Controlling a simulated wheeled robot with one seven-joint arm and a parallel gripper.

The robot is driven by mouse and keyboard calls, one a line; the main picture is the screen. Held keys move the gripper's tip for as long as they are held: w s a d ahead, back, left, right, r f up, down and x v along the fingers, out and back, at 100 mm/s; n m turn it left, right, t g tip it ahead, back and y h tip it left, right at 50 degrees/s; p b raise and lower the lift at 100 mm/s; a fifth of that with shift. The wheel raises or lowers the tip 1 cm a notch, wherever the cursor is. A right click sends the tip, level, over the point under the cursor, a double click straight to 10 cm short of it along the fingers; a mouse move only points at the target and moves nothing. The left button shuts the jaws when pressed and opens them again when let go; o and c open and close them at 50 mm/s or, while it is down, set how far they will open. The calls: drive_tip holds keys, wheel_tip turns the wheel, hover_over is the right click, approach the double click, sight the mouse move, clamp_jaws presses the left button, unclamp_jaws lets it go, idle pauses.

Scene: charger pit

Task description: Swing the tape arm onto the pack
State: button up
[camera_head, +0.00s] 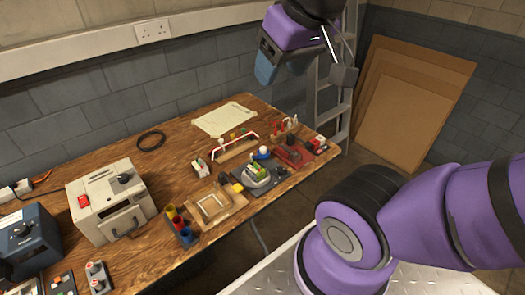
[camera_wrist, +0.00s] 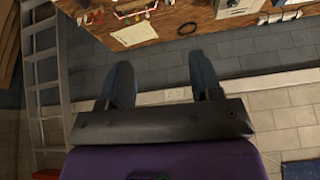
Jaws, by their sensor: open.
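A grey holder with a green-and-yellow block (camera_head: 257,171), which looks like the pack, sits on a dark base plate (camera_head: 240,187) on the right half of the bench. A blue-and-white round part (camera_head: 262,153) stands just behind it; I cannot tell whether this belongs to the tape arm. The tape arm is too small to make out surely. My gripper (camera_head: 267,66) is high in the air beyond the bench's back edge, well apart from these parts. In the wrist view my gripper (camera_wrist: 163,78) is open, with nothing between its blue-grey fingers.
The wooden bench (camera_head: 115,170) carries a beige box machine (camera_head: 108,200), a blue box (camera_head: 25,240), colored cups (camera_head: 180,225), a wooden frame (camera_head: 213,205), a red-handled rack (camera_head: 236,145) and paper (camera_head: 224,119). A ladder (camera_head: 335,105) stands behind the right end.

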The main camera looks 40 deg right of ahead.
drive_tip(key=w+d+f+m+g+y, duration=0.25)
drive_tip(key=w+m, duration=0.35)
drive_tip(key=w, duration=0.6)
drive_tip(key=m+g+h, duration=0.3)
drive_tip(key=m, duration=1.5)
hover_over(263, 148)
wheel_tip(263, 148, down, 37)
wheel_tip(263, 148, down, 10)
drive_tip(key=shift+c, duration=0.4)
drive_tip(key=c, duration=0.8)
drive_tip(key=shift+c, duration=0.2)
